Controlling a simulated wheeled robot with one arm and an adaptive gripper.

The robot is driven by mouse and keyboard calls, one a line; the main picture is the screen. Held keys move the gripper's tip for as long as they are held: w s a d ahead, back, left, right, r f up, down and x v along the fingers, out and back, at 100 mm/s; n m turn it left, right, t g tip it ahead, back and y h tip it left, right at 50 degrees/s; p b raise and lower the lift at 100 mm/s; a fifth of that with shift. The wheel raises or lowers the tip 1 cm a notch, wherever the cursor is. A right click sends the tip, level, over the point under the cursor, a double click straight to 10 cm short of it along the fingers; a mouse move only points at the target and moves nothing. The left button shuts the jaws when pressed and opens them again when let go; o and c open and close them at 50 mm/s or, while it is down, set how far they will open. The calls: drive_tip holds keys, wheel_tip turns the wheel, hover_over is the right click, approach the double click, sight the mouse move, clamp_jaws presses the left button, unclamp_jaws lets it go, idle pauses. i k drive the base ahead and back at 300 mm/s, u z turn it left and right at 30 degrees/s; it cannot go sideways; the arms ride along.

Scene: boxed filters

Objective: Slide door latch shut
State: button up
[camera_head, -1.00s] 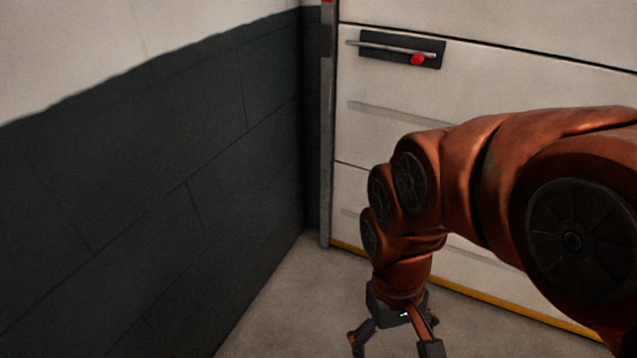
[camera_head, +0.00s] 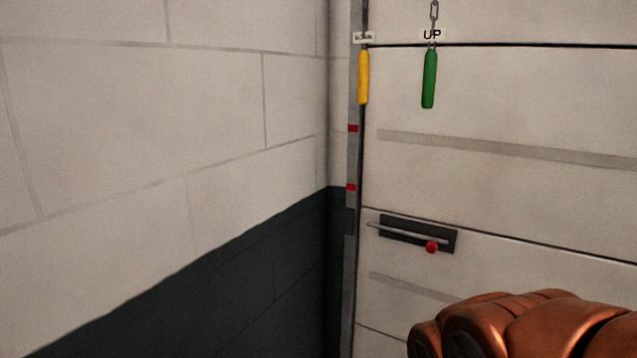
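The door latch (camera_head: 417,234) is a dark plate with a thin metal bolt across it, mounted on the white panelled door (camera_head: 500,110). Its red knob (camera_head: 431,247) sits toward the right of the plate. The bolt's left end sticks out past the plate toward the grey door rail (camera_head: 350,270); I cannot tell whether it enters the rail. My orange arm shows at the bottom right, below the latch and apart from it in the picture. My gripper is out of view below the frame.
A yellow handle (camera_head: 363,77) and a green handle (camera_head: 429,78) under an "UP" label hang in front of the door above the latch. A block wall (camera_head: 150,130), white above and dark below, stands on the left. Red marks show on the rail.

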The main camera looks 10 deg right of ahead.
sight(431, 248)
drive_tip(key=u, duration=1.4)
drive_tip(key=i, duration=0.5)
drive_tip(key=z, duration=2.5)
